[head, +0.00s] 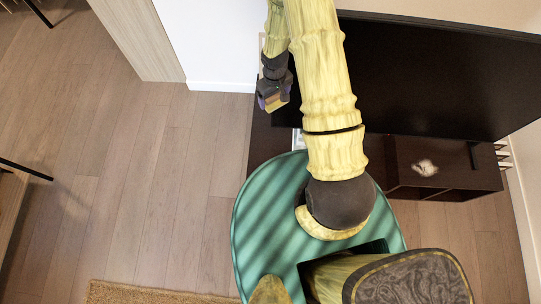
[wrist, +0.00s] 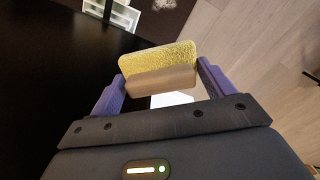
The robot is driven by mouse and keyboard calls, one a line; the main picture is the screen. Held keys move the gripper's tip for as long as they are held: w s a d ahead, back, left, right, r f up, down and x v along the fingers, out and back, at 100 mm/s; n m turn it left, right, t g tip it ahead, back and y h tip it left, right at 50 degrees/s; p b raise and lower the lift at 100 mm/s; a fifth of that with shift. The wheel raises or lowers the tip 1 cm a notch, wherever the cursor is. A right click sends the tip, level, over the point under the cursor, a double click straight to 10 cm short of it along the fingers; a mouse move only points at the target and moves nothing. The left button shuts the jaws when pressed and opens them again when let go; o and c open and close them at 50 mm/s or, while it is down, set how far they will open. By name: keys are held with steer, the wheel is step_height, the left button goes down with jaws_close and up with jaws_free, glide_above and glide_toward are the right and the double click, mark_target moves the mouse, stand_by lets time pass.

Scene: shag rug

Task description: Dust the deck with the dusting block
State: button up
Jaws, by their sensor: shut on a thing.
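The dusting block (wrist: 158,62) is a rough yellow pad on a smooth tan back. My gripper (wrist: 160,80) is shut on its tan part, with one purple finger at each end. In the head view my gripper (head: 273,92) hangs at the left end of the black screen, and only a little of the block shows. The dark low stand (head: 440,185) under the screen appears to be the deck. A pale, whitish patch (head: 425,168) lies on it, right of my arm. The block is well to the left of this patch; its height above the stand cannot be told.
A large black screen (head: 430,75) stands along the back of the stand. A small white item (head: 298,139) shows near the stand's left end, partly behind my arm. Wood floor (head: 135,190) is clear at left. A tan rug edge (head: 150,293) lies at the bottom.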

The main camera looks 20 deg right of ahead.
step_height(320, 180, down, 51)
steer(key=a+n+b, duration=0.1)
steer(key=n+b, duration=1.9)
steer(key=b, duration=1.9)
steer(key=shift+a, duration=0.25)
steer(key=shift+s+f, duration=0.15)
